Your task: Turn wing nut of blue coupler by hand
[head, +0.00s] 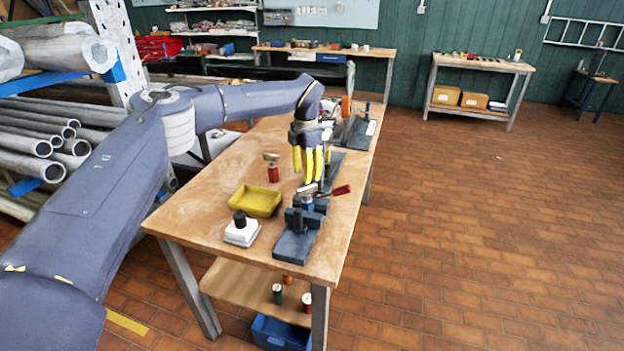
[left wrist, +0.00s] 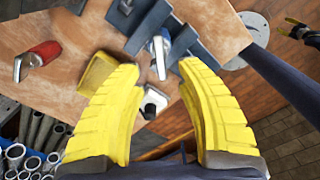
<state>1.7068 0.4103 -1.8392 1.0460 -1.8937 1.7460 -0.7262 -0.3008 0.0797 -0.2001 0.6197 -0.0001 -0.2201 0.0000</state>
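The blue coupler (head: 307,203) stands upright in a dark grey-blue fixture (head: 296,243) near the front of the bench, with a silver wing nut (head: 307,189) on top. In the left wrist view the silver wing nut (left wrist: 158,58) shows ahead, between the yellow fingers but beyond their tips. My left gripper (head: 312,178) is open and empty, fingers pointing down, above and behind the coupler, apart from it. A black and yellow shape at the upper right of the left wrist view looks like my right gripper (left wrist: 299,30); its opening is unclear.
A red coupler (head: 272,172) with a silver top stands to the left. A yellow tray (head: 256,201) and a white block with a black knob (head: 241,230) are on the bench (head: 205,210). A red handle (head: 341,190) sticks out beside the blue coupler. More dark fixtures stand farther back.

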